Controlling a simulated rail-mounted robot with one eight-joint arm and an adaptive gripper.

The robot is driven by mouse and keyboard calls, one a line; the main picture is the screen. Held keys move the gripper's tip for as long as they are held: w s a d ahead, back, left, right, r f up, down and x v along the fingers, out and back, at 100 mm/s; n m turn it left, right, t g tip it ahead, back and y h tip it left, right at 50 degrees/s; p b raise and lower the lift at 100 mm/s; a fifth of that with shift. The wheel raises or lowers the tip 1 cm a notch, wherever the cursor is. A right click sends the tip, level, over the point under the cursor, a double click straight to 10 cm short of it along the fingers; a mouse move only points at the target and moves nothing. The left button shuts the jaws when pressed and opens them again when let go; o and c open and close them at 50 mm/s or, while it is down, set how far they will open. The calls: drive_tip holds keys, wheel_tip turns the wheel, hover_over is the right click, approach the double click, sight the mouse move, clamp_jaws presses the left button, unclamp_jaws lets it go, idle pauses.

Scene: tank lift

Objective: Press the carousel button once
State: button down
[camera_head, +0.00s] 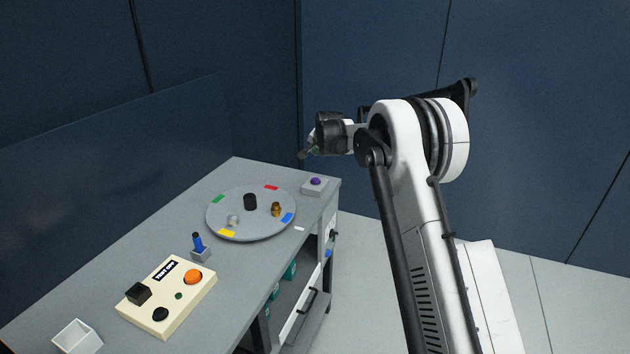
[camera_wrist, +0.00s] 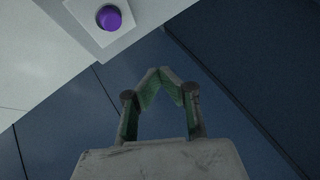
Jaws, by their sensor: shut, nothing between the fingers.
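The carousel (camera_head: 251,229) is a round grey disc on the workbench, with red, green, blue and yellow marks on its rim. A purple button (camera_head: 315,181) on a small grey box stands at the bench's far right corner, just beyond the carousel. In the wrist view the purple button (camera_wrist: 109,17) is at the top left, on its pale box (camera_wrist: 88,12). My gripper (camera_head: 304,154) is above the bench's far end, over and slightly left of the button in the head view. In the wrist view my gripper (camera_wrist: 160,72) is shut and empty, its tips apart from the button.
On the carousel stand a black cylinder (camera_head: 250,201), a brass piece (camera_head: 276,209) and a clear piece (camera_head: 233,220). A cream control box (camera_head: 167,302) with an orange button, a blue-handled item (camera_head: 198,246) and a white tray (camera_head: 76,338) are nearer. A partition (camera_head: 110,150) runs behind the bench.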

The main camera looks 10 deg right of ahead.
sight(316, 180)
wheel_tip(316, 180, down, 8)
drive_tip(key=b, duration=0.3)
drive_tip(key=shift+r, duration=0.15)
drive_tip(key=shift+f+b, duration=0.4)
drive_tip(key=shift+f, duration=0.1)
drive_tip(key=shift+f, duration=0.1)
idle(1.0)
drive_tip(key=shift+f+b, duration=0.35)
drive_tip(key=shift+b, duration=0.1)
drive_tip(key=shift+f+b, duration=0.45)
drive_tip(key=shift+f, duration=0.05)
idle(0.7)
drive_tip(key=shift+r, duration=0.95)
drive_tip(key=shift+r+p, duration=1.05)
drive_tip(key=shift+r, duration=1.45)
